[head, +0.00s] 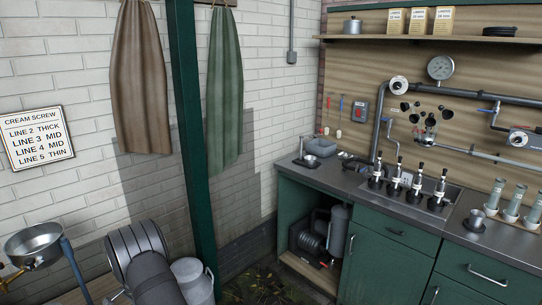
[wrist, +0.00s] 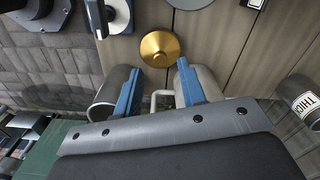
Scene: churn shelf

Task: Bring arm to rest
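My gripper (wrist: 156,85) shows in the wrist view with two blue fingers set apart. Nothing is seen clasped between the fingertips. A brass cone-shaped piece (wrist: 160,48) lies beyond the gap between them, against wooden planks. A dark grey cylinder (wrist: 108,92) is behind the left finger and a paler rounded piece (wrist: 207,82) is behind the right one. A thin pale bar shows low in the gap; whether the fingers touch any of these I cannot tell. I cannot make out the gripper in the head view.
A jar marked THICK (wrist: 305,103) is at the wrist view's right edge. In the head view, a metal bowl (head: 34,243) and milk can (head: 193,279) stand at lower left. A green post (head: 188,130) rises beside hanging cloths. A counter (head: 385,200) with several black-handled taps fills the right.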

